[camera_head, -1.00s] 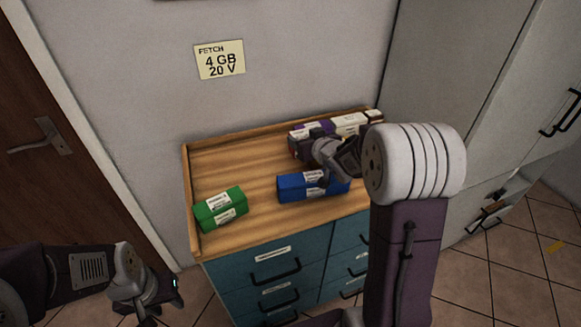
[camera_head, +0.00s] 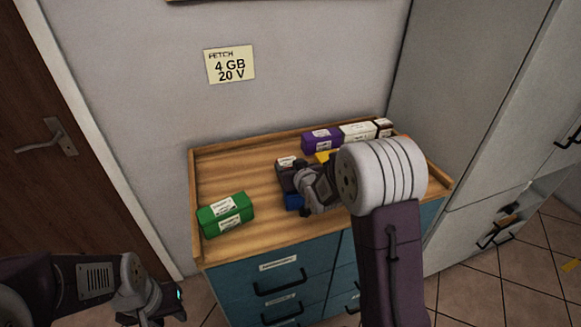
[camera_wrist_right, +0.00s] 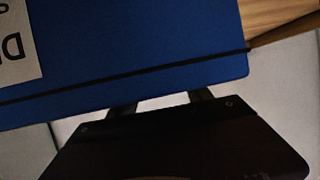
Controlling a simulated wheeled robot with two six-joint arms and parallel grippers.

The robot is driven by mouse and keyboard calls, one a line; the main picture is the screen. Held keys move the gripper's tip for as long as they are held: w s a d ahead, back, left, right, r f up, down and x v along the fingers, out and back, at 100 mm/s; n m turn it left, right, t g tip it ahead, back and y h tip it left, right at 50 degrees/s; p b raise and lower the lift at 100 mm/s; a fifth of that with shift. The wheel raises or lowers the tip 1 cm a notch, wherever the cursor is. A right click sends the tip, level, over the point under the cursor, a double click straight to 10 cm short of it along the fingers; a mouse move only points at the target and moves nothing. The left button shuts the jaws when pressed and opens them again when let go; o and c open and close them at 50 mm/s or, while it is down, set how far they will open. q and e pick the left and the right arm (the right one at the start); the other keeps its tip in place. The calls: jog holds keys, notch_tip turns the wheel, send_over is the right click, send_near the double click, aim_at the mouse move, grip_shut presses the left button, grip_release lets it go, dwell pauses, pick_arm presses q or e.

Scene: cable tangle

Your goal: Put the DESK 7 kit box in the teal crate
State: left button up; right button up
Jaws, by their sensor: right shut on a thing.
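A blue box (camera_head: 293,202) on the wooden dresser top is mostly hidden behind my right gripper (camera_head: 298,190) in the head view. In the right wrist view the blue box (camera_wrist_right: 150,50) fills the upper part, with a dark band and a white label cut off by the edge; only an upside-down D reads clearly. My right gripper is shut on this box; whether it is lifted off the top I cannot tell. My left gripper (camera_head: 165,303) is low at the left, away from the dresser; its jaws are unclear. No teal crate is in view.
A green box (camera_head: 226,214) lies at the dresser's front left. A purple box (camera_head: 321,140), a white box (camera_head: 358,131) and a dark box (camera_head: 384,127) stand along the back. A yellow thing (camera_head: 323,156) shows behind my right gripper. The dresser top's left middle is clear.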

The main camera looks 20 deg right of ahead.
jog(key=shift+f, duration=0.2)
jog(key=o, duration=1.7)
jog(key=shift+r, duration=0.15)
